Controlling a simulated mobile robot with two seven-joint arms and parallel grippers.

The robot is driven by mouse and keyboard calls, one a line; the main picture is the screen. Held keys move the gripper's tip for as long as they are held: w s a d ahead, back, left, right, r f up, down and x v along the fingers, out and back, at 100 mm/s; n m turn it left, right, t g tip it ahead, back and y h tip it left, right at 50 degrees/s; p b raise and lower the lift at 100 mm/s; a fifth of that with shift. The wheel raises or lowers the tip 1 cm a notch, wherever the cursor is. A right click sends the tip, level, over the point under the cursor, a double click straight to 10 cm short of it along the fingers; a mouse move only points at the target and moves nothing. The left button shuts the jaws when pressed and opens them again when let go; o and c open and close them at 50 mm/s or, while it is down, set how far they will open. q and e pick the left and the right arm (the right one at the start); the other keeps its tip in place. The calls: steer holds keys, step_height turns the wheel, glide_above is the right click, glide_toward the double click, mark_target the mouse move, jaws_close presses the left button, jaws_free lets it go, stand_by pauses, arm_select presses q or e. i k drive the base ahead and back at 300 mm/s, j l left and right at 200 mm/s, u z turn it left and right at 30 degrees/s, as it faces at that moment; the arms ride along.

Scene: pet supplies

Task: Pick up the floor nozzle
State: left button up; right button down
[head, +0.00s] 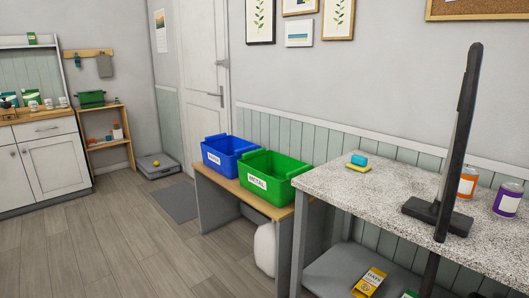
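A dark, flat, wide piece (437,215) lies on the speckled counter (345,190) at the right. It looks like the floor nozzle, though I cannot be sure. A tall dark bar (460,125) rises from it, leaning slightly right. Another dark upright piece (430,272) shows below the counter's front edge; I cannot tell whether it joins the bar. Neither of my grippers is in the head view.
An orange can (467,184) and a purple can (507,200) stand right of the bar. A sponge (358,167) with a blue item (359,160) lies farther back. Blue (229,160) and green (267,186) bins stand on a lower bench. Open floor (130,235) lies at the left.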

mark_target(461, 224)
steer(key=z, duration=1.25)
